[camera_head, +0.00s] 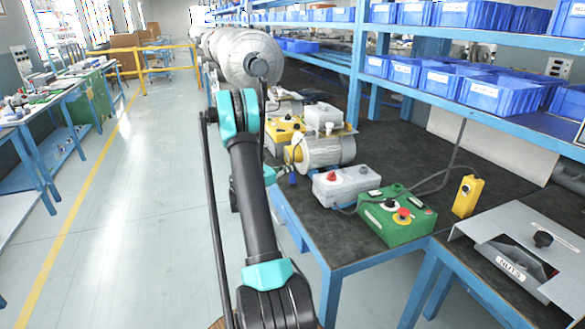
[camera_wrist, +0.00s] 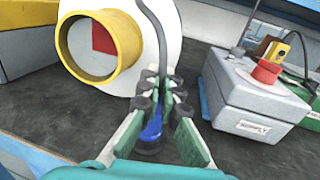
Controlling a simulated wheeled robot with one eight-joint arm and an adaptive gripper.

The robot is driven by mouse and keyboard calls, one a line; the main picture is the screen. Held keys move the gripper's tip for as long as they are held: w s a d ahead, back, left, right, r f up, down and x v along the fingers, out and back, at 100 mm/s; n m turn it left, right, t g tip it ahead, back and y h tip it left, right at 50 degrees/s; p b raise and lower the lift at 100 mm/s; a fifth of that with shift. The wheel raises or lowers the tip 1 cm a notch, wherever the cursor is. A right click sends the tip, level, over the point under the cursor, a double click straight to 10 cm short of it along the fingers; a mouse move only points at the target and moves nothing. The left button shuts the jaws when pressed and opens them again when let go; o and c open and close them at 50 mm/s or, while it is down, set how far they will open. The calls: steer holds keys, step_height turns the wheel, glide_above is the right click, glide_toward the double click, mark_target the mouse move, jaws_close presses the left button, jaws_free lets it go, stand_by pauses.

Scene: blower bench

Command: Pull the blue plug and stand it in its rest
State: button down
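The blue plug (camera_wrist: 152,128) shows in the wrist view between the two fingers of my gripper (camera_wrist: 161,88), with something dark and round at its lower end. The fingers stand on both sides of the plug. Whether the pads press on it is not clear. In the head view the blue plug (camera_head: 293,179) is a small blue spot at the bench's near left edge, right beside my gripper (camera_head: 279,174). I cannot make out its socket or its rest.
A blower with a yellow-rimmed inlet (camera_wrist: 88,46) stands close to the left of my fingers. A green control box (camera_head: 397,215), a yellow pendant (camera_head: 467,196) and a nuts bin (camera_head: 525,262) lie further right.

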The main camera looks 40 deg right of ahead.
steer(key=c, duration=1.6)
jaws_free()
steer(key=shift+c, duration=0.2)
steer(key=a, duration=1.2)
steer(key=shift+w, duration=0.25)
